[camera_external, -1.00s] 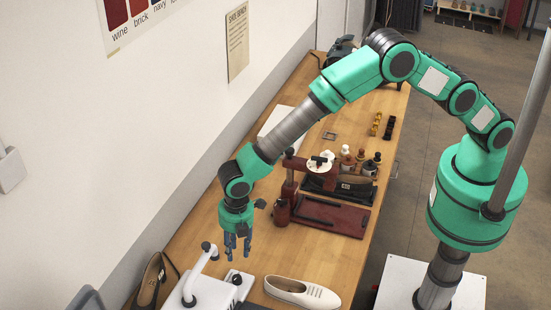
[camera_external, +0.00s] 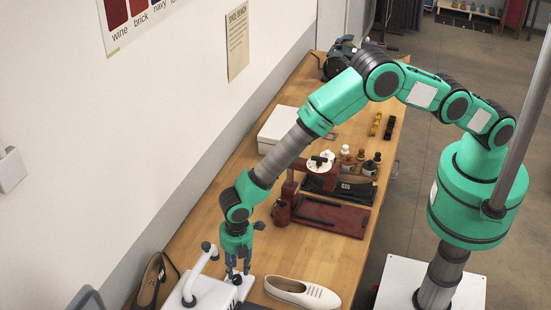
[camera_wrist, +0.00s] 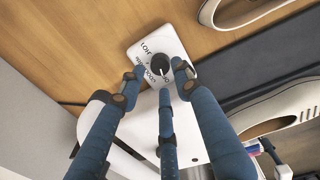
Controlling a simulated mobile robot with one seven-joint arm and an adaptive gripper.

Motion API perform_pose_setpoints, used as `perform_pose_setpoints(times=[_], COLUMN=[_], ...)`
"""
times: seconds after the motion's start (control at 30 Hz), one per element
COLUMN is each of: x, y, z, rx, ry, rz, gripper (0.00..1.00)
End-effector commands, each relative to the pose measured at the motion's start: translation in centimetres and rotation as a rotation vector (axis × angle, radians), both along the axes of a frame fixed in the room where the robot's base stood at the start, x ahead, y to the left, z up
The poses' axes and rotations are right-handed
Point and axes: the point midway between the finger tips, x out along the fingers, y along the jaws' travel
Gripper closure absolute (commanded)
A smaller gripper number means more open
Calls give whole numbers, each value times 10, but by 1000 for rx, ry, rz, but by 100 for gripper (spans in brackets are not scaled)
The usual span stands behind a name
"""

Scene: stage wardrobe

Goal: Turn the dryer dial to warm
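The dial (camera_wrist: 160,62) is a small dark round knob with a light pointer line, on a white control plate (camera_wrist: 141,52) in the wrist view. Dark lettering surrounds the knob; which setting the pointer marks is unclear. The plate also shows beside the white dryer (camera_external: 211,293) at the bottom of the external view, mostly behind my fingers. My gripper (camera_external: 238,272) points down over the plate. In the wrist view its blue fingers (camera_wrist: 160,82) are spread around the near side and flanks of the knob, with gaps visible; contact cannot be told.
A white shoe (camera_external: 301,292) lies right of the plate, and a dark shoe (camera_external: 150,282) stands left of the dryer. The dryer's curved white pipe (camera_external: 203,270) rises close to my gripper. A dark red press (camera_external: 330,215) stands farther back on the wooden bench (camera_external: 195,215).

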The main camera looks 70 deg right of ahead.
Motion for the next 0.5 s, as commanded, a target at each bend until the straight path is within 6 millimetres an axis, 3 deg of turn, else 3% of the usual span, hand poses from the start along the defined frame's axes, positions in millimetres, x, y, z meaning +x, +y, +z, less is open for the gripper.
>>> perform_pose_setpoints(times=[0.2, 0.5], x=[1, 2], y=[0, 0], z=[-26, -43], rx=[-1, 0], ry=[1, 1], rz=[0, 0], gripper=[67, 67])
